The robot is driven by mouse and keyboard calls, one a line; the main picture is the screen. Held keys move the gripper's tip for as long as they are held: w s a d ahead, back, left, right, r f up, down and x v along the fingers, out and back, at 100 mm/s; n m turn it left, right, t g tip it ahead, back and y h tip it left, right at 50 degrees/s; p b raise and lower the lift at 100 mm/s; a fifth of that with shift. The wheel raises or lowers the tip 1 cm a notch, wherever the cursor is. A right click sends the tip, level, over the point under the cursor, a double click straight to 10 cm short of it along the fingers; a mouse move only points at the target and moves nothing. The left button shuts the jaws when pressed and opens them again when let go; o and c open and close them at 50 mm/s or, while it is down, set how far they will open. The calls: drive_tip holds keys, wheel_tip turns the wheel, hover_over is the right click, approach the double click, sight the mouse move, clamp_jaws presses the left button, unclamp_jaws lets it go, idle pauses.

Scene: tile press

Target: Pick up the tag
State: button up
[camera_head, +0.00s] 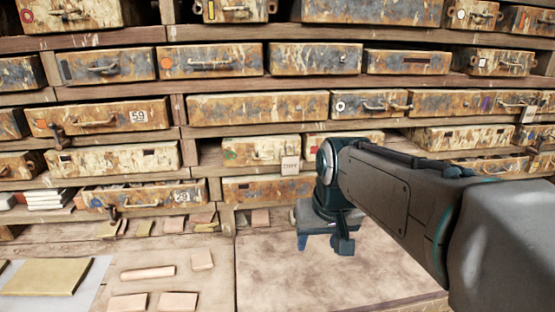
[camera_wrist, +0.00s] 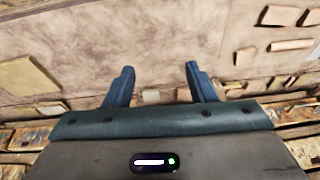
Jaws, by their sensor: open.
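A small pale tag with dark lettering (camera_head: 290,165) hangs at the front of a paint-worn drawer in the middle of the rack, in the head view. Another small pale tag-like piece (camera_head: 529,112) shows at the far right; I cannot read it. My gripper (camera_head: 324,243) points down in front of the rack, just right of and below the lettered tag. I cannot make out the lettered tag in the wrist view.
Rows of worn drawers (camera_head: 210,60) with handles fill the wooden rack. Several pinkish tile pieces (camera_head: 148,273) lie on the left worktop, beside a tan slab (camera_head: 45,277) on a pale sheet. The worktop (camera_head: 290,285) below my gripper is bare.

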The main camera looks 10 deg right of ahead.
drive_tip(key=w+r+p, duration=0.1)
drive_tip(key=w+r, duration=0.9)
drive_tip(key=w, duration=0.4)
drive_tip(key=t+p, duration=0.1)
approach(291, 162)
drive_tip(key=x, duration=0.4)
drive_tip(key=shift+w+a+f+p, duration=0.2)
drive_tip(key=shift+f+p, duration=0.05)
drive_tip(key=shift+p, duration=0.05)
drive_tip(key=shift+p+x, duration=0.55)
drive_tip(key=shift+x, duration=2.2)
drive_tip(key=shift+d, duration=0.15)
drive_tip(key=shift+c, duration=0.3)
drive_tip(key=c, duration=0.6)
drive_tip(key=shift+o, duration=0.2)
drive_tip(key=shift+s+r, duration=0.1)
drive_tip(key=shift+s, duration=0.05)
